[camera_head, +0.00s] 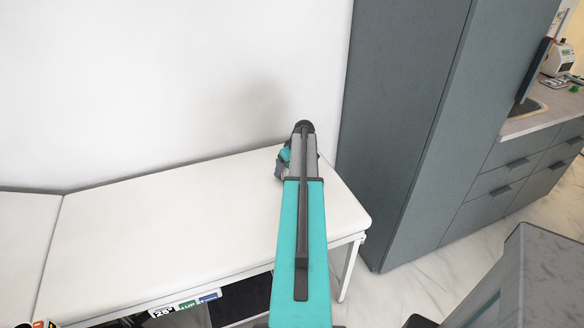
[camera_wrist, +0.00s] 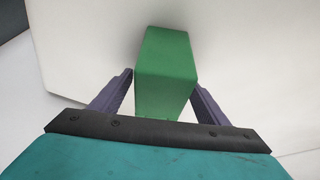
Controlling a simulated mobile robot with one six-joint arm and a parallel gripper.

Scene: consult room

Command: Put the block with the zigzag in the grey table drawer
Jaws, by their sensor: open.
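In the wrist view a plain green block (camera_wrist: 163,65) stands between the two purple fingers of my gripper (camera_wrist: 161,84). I see no zigzag on the faces in view. In the head view my arm reaches over the white padded bench and hides the block; a bit of my gripper (camera_head: 281,167) shows left of the arm. A grey piece of furniture (camera_head: 535,275) stands at lower right; I see no open drawer on it.
The white bench (camera_head: 170,225) is otherwise clear and runs along the wall. A tall grey cabinet (camera_head: 405,110) stands right of it. Beyond is a counter with grey drawers (camera_head: 495,190), shut, and a sink. Signs and dark items lie below the bench's front edge.

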